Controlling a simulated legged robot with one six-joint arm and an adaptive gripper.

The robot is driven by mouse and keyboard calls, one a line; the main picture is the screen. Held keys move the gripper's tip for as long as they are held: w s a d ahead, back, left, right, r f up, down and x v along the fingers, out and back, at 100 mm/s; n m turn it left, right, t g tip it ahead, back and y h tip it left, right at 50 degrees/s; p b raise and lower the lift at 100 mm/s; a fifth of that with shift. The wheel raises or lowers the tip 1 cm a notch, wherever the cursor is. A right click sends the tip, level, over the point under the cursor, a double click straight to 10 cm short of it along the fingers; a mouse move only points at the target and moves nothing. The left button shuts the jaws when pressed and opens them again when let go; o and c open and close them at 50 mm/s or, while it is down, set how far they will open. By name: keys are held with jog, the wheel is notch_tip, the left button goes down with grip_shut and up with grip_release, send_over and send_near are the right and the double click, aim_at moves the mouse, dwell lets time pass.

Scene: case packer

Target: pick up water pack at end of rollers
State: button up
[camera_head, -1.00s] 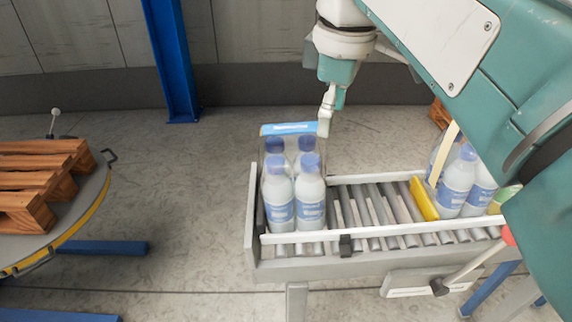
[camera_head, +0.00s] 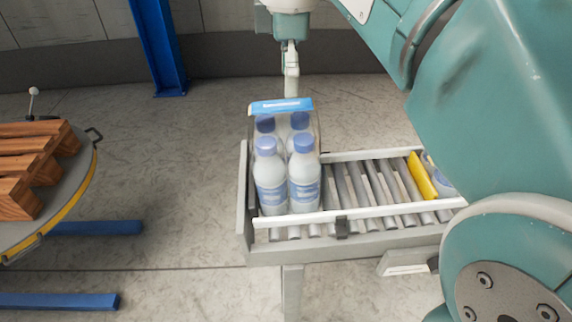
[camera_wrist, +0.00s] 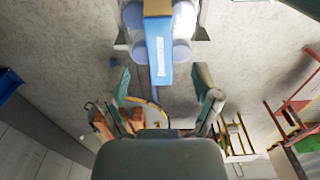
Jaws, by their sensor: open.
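The water pack (camera_head: 287,175) stands upright at the left end of the rollers, several white bottles with blue caps and a blue strip along its top. It also shows in the wrist view (camera_wrist: 159,55) at the top middle, beyond my fingers. My gripper (camera_wrist: 163,88) is open and empty, its two green-grey fingers spread on either side below the pack. In the head view my gripper (camera_head: 291,80) hangs above and behind the pack, close to its top strip. Whether it touches the pack cannot be told.
The roller conveyor (camera_head: 395,222) has low side rails and an end plate. A yellow block (camera_head: 421,176) and more bottles stand to the right, partly hidden by my arm. A wooden pallet (camera_head: 35,155) lies on a round table at left. A blue post (camera_head: 158,45) stands behind.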

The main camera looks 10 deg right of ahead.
aim_at(286, 104)
jog(key=f, duration=0.5)
jog(key=shift+a+f, duration=0.1)
jog(key=shift+a, duration=0.15)
grip_shut()
